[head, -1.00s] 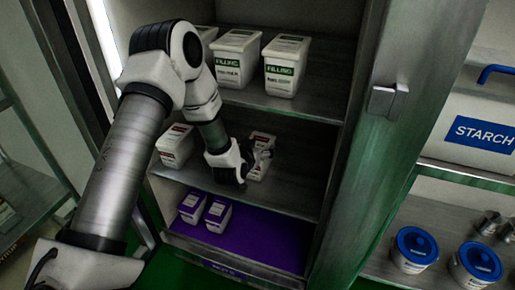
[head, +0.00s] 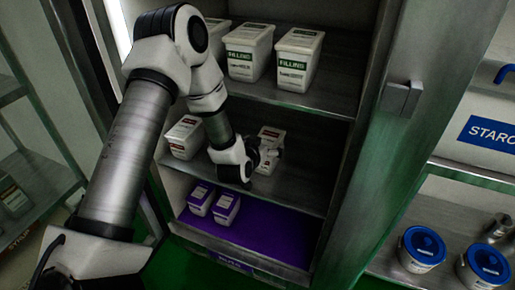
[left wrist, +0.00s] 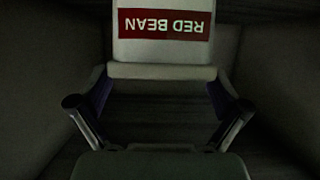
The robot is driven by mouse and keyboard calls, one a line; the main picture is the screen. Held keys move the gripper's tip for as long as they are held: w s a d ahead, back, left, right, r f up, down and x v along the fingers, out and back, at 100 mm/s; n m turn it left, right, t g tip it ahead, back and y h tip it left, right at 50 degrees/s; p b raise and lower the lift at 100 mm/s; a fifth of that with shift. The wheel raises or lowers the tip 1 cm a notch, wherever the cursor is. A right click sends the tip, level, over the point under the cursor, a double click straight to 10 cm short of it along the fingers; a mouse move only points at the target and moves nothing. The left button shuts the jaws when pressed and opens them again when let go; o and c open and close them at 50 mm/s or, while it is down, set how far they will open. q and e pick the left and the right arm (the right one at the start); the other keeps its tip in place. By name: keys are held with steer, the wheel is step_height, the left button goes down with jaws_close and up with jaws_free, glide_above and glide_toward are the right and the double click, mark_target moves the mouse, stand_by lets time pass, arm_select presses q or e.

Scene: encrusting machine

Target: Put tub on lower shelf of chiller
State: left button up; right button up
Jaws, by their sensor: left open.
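A white tub with a red label (head: 270,138) stands on the chiller's middle shelf. The left wrist view shows its "RED BEAN" label (left wrist: 163,24) upside down. My left gripper (head: 265,156) is at the front of this tub. Its fingers (left wrist: 158,97) are open, one at each side of the tub's near edge; I cannot tell whether they touch it. The gripper hides part of the tub in the head view. The lower shelf (head: 275,236) is purple and holds two small purple-labelled tubs at its left. My right gripper is not in view.
Another red-labelled tub (head: 185,137) stands left on the middle shelf. White green-labelled tubs (head: 296,58) stand on the shelf above. The open chiller door (head: 375,160) stands at the right. The lower shelf's middle and right are clear.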

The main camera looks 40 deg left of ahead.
arm_select(q)
steer(key=v, duration=0.8)
steer(key=s+d+f+m+g+h, duration=0.1)
steer(key=s+d+f+g, duration=0.2)
steer(key=s+f, duration=0.3)
steer(key=s+d+f+m+g+h, duration=0.1)
steer(key=s+d+f+g+h, duration=0.2)
steer(key=f, duration=0.5)
steer(key=s+d+f+g, duration=0.2)
steer(key=s+f, duration=0.3)
steer(key=s, duration=0.4)
steer(key=s+d+f+g, duration=0.3)
steer(key=s+f+g, duration=0.2)
steer(key=s, duration=0.4)
steer(key=shift+s+d+f+y, duration=0.25)
steer(key=shift+d+y, duration=0.05)
